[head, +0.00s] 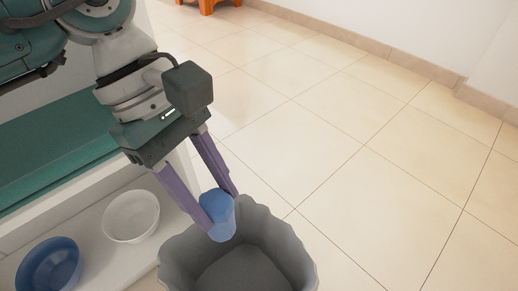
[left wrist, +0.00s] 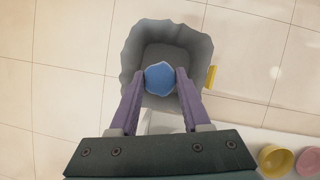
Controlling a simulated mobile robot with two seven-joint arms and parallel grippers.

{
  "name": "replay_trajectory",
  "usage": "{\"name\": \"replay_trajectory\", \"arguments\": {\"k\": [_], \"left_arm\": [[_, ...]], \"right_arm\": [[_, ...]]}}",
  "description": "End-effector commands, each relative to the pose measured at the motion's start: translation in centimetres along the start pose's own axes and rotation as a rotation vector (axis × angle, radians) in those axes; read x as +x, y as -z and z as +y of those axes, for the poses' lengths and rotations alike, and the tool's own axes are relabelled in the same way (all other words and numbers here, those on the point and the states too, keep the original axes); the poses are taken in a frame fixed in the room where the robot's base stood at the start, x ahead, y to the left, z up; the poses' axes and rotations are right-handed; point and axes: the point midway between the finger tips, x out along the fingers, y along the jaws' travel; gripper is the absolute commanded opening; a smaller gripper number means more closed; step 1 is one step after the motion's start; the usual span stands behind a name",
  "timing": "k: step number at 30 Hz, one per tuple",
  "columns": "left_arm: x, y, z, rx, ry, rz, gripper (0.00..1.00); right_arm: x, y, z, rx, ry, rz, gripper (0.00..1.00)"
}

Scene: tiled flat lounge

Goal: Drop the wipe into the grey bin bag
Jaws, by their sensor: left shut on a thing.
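The blue wipe (head: 220,215) is pinched between the purple fingertips of my left gripper (head: 224,206). It looks like a rounded bundle and also shows in the left wrist view (left wrist: 160,76). The grey bin bag (head: 296,258) stands open on the floor, with a wavy upright rim. In the left wrist view its opening (left wrist: 193,52) surrounds the wipe, which appears over the near part of the opening. How high the wipe is above the rim is hard to tell. My right gripper is in neither view.
A white bowl (head: 131,217) and a blue bowl (head: 48,265) sit on a pale surface to the left. Yellow (left wrist: 275,160) and pink (left wrist: 309,162) bowls show in the left wrist view. An orange stool (head: 207,5) stands far back. The tiled floor to the right is clear.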

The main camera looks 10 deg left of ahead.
Motion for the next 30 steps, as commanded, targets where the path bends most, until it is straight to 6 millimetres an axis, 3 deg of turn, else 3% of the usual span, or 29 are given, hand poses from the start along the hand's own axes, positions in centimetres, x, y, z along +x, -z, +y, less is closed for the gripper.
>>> {"name": "replay_trajectory", "arguments": {"k": [12, 22, 23, 30], "left_arm": [[4.6, 2.0, -0.1, 0.0, 0.003, -0.002, 0.0], [4.9, 2.2, 0.0, 0.002, 0.003, -0.001, 0.0], [4.9, 2.2, 0.0, 0.002, 0.002, -0.001, 0.48], [4.9, 2.2, 0.0, 0.002, 0.002, -0.001, 0.75]], "right_arm": [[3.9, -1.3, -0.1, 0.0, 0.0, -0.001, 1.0], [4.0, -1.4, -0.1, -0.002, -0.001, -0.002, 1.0], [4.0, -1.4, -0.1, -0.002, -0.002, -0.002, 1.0], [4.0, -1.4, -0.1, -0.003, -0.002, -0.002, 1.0]]}}
